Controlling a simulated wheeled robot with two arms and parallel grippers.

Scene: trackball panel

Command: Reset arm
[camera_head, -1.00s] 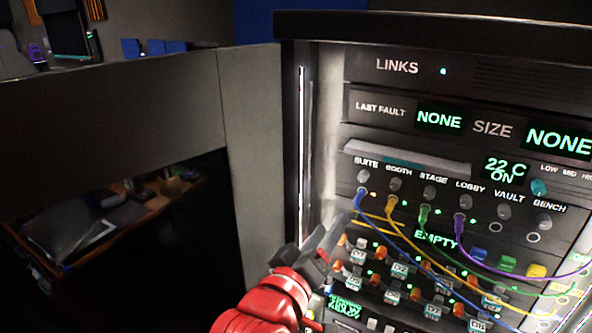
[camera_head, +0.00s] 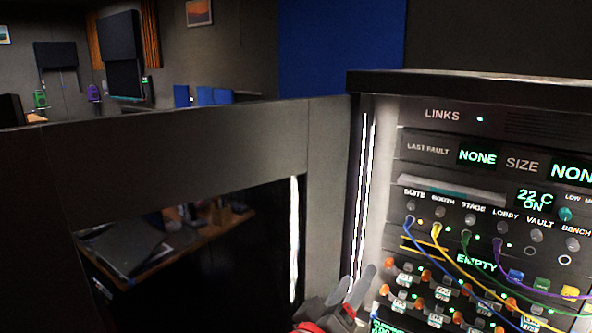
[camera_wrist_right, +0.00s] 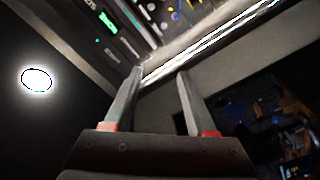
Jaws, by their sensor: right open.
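My right gripper (camera_head: 358,289) shows at the bottom of the head view, in front of the left edge of the rack panel. It is open and empty. In the right wrist view its two grey fingers (camera_wrist_right: 158,98) stand apart with nothing between them. The panel (camera_head: 445,142) carries a LINKS label and displays. Blue, yellow, green and purple cables hang from sockets under SUITE, BOOTH, STAGE and LOBBY. A small display reads EMPTY (camera_head: 477,262). My left gripper is not in view.
A grey partition (camera_head: 200,150) stands left of the rack, with a dark opening below it. A desk (camera_head: 150,250) with dark items shows through the opening. Blue panels (camera_head: 340,45) and wall items are farther back. A round white light (camera_wrist_right: 37,80) shows in the right wrist view.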

